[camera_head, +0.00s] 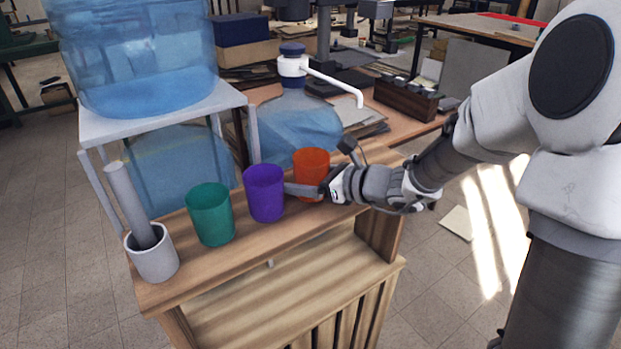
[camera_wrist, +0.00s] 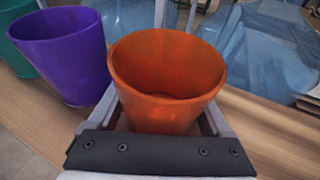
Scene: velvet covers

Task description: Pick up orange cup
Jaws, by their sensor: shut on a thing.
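The orange cup (camera_head: 311,172) stands upright on the wooden cabinet top, at the right end of a row of cups. In the wrist view the orange cup (camera_wrist: 167,85) sits between my gripper's two fingers, one on each side of it. My gripper (camera_head: 306,190) reaches in from the right, low on the cup, and is shut on it. In the wrist view my gripper (camera_wrist: 163,112) has its dark palm close in front of the cup. The cup's lower part is partly hidden by the gripper.
A purple cup (camera_head: 264,193) stands just left of the orange cup, close to my finger. A green cup (camera_head: 210,214) and a grey holder (camera_head: 152,254) stand further left. A water jug with a pump (camera_head: 290,125) and a water bottle on a stand (camera_head: 135,55) are behind.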

